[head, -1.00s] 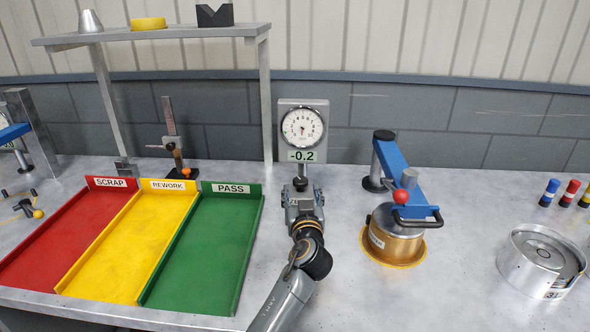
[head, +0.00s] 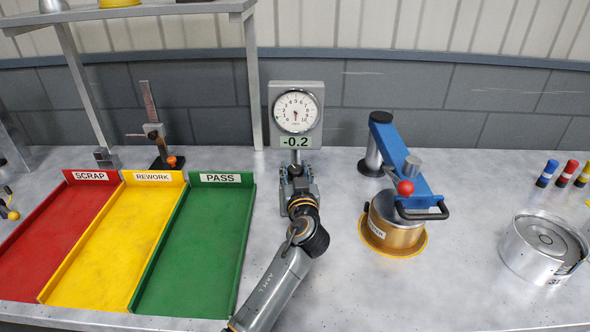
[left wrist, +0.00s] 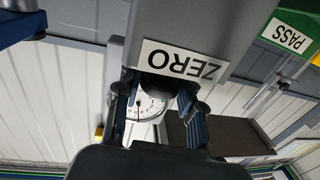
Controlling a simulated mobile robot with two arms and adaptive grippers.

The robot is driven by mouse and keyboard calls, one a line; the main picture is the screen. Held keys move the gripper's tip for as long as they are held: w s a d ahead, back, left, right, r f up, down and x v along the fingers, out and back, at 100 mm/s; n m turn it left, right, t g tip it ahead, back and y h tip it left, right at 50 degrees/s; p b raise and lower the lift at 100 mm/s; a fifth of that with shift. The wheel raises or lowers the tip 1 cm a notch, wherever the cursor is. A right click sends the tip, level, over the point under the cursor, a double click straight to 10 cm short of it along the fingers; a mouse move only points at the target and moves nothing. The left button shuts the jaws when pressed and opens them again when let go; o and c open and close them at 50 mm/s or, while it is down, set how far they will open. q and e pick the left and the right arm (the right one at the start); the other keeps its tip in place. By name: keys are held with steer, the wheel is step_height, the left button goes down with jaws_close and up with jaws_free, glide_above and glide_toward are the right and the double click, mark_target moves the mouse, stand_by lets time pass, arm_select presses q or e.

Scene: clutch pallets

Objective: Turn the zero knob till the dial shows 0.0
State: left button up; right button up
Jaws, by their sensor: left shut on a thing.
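The dial gauge (head: 296,112) stands upright at the back of the bench, with a white face and a green readout (head: 296,142) showing -0.2. My left gripper (head: 297,172) is at the foot of the gauge, just below the readout. In the left wrist view the picture is upside down: a ZERO label (left wrist: 185,62) sits beside the dark zero knob (left wrist: 160,86). My left gripper (left wrist: 160,100) is shut on the knob, one finger on each side. Part of the dial face (left wrist: 148,106) shows between the fingers. The knob is hidden in the head view. My right gripper is out of view.
Red SCRAP (head: 50,235), yellow REWORK (head: 110,240) and green PASS (head: 195,245) trays lie to the left. A blue-armed fixture (head: 405,165) over a gold part (head: 395,238) stands to the right, with a silver drum (head: 545,245) beyond. Bare bench lies between.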

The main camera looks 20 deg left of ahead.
arm_select(q)
steer(key=shift+c, duration=1)
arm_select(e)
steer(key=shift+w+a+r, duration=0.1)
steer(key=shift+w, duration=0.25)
arm_select(q)
steer(key=shift+a+r+m+t+h+p, duration=0.15)
steer(key=shift+m+t+h+p, duration=0.35)
steer(key=shift+m+h+p, duration=0.75)
steer(key=m+h+p, duration=0.1)
steer(key=h+p, duration=0.1)
steer(key=h, duration=0.1)
steer(key=m+h+p, duration=0.2)
steer(key=h, duration=0.1)
steer(key=shift+r+t+h, duration=0.2)
steer(key=shift+t+h, duration=0.05)
steer(key=shift+t, duration=0.05)
steer(key=shift+f+m+h+p, duration=0.15)
steer(key=shift+m+h+p, duration=0.95)
steer(key=shift+h, duration=0.3)
steer(key=shift+f+h, duration=0.1)
steer(key=shift+h, duration=0.2)
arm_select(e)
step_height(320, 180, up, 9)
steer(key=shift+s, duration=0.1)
